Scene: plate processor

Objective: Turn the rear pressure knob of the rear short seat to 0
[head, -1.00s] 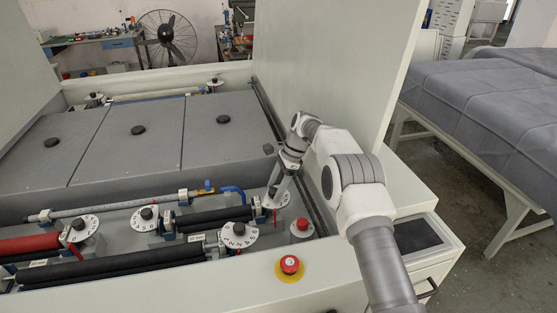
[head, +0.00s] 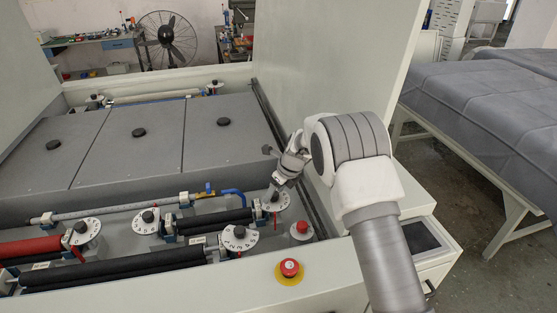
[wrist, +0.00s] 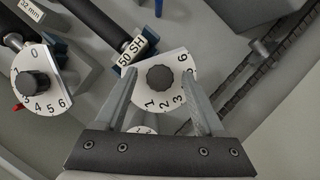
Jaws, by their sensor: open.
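A dark ribbed knob (wrist: 160,78) sits at the centre of a white numbered dial (wrist: 181,62) beside a label reading 50 SH (wrist: 133,50) in the wrist view. The same dial shows at the right end of the short black roller in the head view (head: 281,199). My gripper (wrist: 160,72) is open, with one finger on each side of the knob. I cannot tell whether the fingers touch it. Digits 1, 2, 3 are readable between the fingers; the dial's red pointer is hidden in the wrist view. My gripper hangs over this dial in the head view (head: 276,186).
Another dial with a knob (wrist: 34,85) lies left in the wrist view, near a 32 mm label (wrist: 31,10). A short black roller (head: 215,218) lies left of my gripper. A red emergency button (head: 289,267) is in front. A tall panel (head: 330,60) rises on the right.

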